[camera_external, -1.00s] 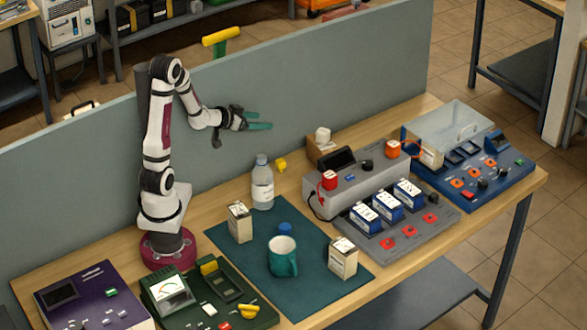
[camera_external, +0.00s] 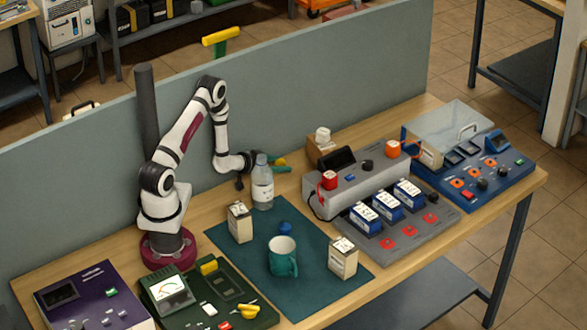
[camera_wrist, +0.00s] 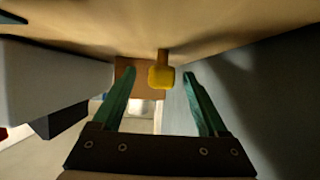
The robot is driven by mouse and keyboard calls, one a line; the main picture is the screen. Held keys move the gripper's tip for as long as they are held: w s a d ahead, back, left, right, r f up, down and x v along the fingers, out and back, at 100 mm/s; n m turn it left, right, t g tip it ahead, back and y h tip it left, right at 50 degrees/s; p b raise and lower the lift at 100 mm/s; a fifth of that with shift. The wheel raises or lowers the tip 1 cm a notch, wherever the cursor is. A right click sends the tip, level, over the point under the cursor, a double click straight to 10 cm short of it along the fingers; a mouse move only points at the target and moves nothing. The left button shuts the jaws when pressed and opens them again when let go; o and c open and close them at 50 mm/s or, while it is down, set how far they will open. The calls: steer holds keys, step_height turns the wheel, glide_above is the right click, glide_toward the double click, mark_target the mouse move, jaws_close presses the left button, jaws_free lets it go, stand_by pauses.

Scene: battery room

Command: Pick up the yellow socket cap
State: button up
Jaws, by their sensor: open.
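The yellow socket cap (camera_wrist: 161,77) shows in the wrist view as a short, blocky yellow piece with a narrower tan stem. It appears between the two teal fingers of my gripper (camera_wrist: 158,72), near their tips. My gripper is open, with a gap visible on both sides of the cap. I cannot tell how far the cap lies in depth from the fingertips. In the external view the gripper (camera_external: 277,167) is low over the table behind the bottle, and only a small bit of the yellow cap (camera_external: 281,161) shows there.
A clear bottle (camera_external: 262,184) stands just in front of my gripper. The grey console (camera_external: 318,203) is to the right, with a brown box (camera_external: 315,152) behind it. The partition (camera_external: 330,90) runs along the back. A teal mug (camera_external: 283,262) sits on the mat (camera_external: 318,287).

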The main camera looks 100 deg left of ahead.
jaws_close()
stand_by(0.3)
